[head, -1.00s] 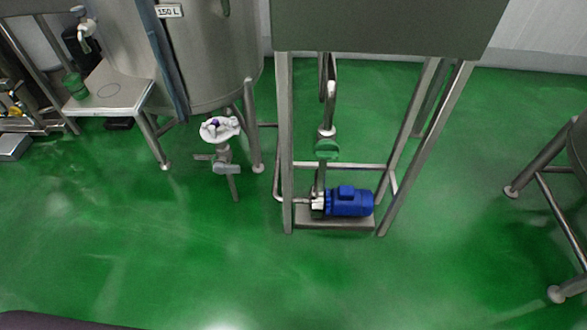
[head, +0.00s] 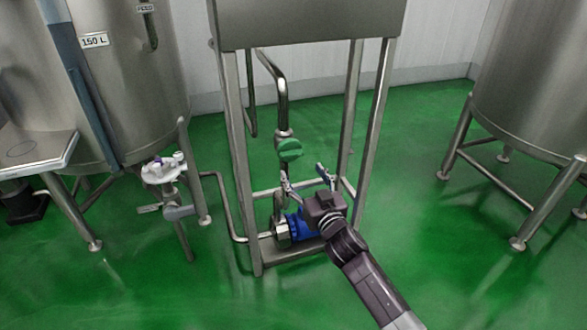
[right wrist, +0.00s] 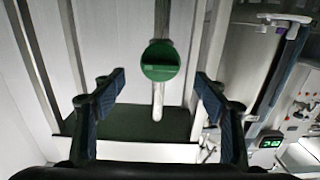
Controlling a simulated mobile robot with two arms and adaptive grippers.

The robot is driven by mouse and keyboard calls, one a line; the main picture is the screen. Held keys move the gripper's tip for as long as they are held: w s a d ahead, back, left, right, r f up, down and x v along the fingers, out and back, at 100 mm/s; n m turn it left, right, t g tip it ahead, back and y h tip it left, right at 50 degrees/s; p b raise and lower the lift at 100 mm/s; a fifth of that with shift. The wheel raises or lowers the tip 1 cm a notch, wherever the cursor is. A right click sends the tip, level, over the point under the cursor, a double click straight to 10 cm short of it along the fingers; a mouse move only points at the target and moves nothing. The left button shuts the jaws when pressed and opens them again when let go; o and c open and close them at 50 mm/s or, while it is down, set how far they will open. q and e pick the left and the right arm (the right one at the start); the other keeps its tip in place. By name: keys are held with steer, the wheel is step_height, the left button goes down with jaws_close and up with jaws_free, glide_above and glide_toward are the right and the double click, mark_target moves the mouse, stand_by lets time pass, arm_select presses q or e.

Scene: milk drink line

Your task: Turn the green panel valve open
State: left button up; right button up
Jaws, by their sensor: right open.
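The green panel valve (head: 290,150) is a round green knob on a steel pipe within the panel stand's frame. In the right wrist view the valve (right wrist: 160,61) faces me, with a raised bar across its middle that lies about level. My right gripper (head: 307,174) is open and empty, just below and in front of the valve in the head view. In the right wrist view its two fingers (right wrist: 160,92) are spread wide, one on each side and lower than the valve, apart from it. My left gripper is in no view.
The steel stand (head: 241,160) has legs on both sides of the valve. A blue pump (head: 298,225) sits low, partly behind my right gripper. A 150 L tank (head: 140,90) stands left, with a white valve fitting (head: 163,172). Another tank (head: 530,90) stands right.

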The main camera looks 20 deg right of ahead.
mark_target(293, 155)
steer(key=w, duration=0.4)
steer(key=w+r+b, duration=0.1)
steer(key=w, duration=0.1)
steer(key=shift+a, duration=0.2)
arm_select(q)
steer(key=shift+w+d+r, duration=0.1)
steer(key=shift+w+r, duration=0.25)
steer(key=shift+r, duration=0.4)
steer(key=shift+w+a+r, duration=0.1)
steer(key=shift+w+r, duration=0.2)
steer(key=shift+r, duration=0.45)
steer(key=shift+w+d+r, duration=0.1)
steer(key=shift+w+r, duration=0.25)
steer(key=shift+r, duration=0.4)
arm_select(e)
steer(key=shift+w, duration=0.95)
steer(key=shift+c, duration=0.5)
steer(key=c, duration=1.1)
steer(key=shift+o, duration=0.2)
